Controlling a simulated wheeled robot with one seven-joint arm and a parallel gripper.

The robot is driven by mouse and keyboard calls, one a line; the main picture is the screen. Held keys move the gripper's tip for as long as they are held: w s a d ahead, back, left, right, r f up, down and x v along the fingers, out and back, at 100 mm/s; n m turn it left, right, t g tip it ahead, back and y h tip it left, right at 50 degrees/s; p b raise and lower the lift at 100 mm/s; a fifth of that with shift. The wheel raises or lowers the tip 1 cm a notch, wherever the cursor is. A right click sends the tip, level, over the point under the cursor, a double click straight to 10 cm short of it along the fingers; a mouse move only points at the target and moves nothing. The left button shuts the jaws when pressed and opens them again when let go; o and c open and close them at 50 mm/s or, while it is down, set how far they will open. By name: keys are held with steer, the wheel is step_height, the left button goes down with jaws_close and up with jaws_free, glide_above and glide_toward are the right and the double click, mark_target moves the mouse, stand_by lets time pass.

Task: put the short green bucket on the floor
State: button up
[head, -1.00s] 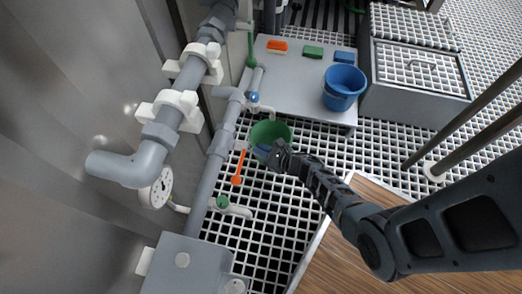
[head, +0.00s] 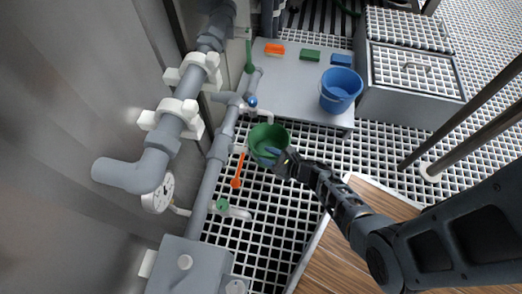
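The short green bucket (head: 271,137) is in the middle of the head view, over the white grating floor (head: 262,205) in front of the grey platform. Its open mouth faces up toward the camera. My gripper (head: 275,158) is at the bucket's near right rim, and my arm comes in from the lower right. Something blue shows at the fingertips by the rim. The fingers are too small and partly hidden to tell whether they are shut on the rim. I cannot tell whether the bucket's bottom touches the grating.
A blue bucket (head: 340,88) stands on the grey platform (head: 290,85) with orange, green and blue brushes behind it. Grey pipes (head: 212,160) with an orange lever (head: 238,170) run close left of the bucket. A wooden board (head: 340,250) lies below my arm. Grating right of the bucket is clear.

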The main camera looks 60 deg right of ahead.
steer(key=p+v, duration=0.2)
steer(key=v, duration=0.6)
steer(key=s+a+r+n, duration=0.4)
steer(key=a+r+n, duration=0.1)
steer(key=r+n, duration=0.6)
steer(key=s+a+r+n+t, duration=0.1)
steer(key=s+a+r+n, duration=0.4)
steer(key=r+n, duration=0.7)
steer(key=s+a+r+n+y, duration=0.1)
steer(key=s+a+r+n, duration=0.3)
steer(key=r+n, duration=0.7)
step_height(320, 180, up, 6)
steer(key=shift+s+a+n, duration=0.3)
steer(key=shift+a, duration=0.85)
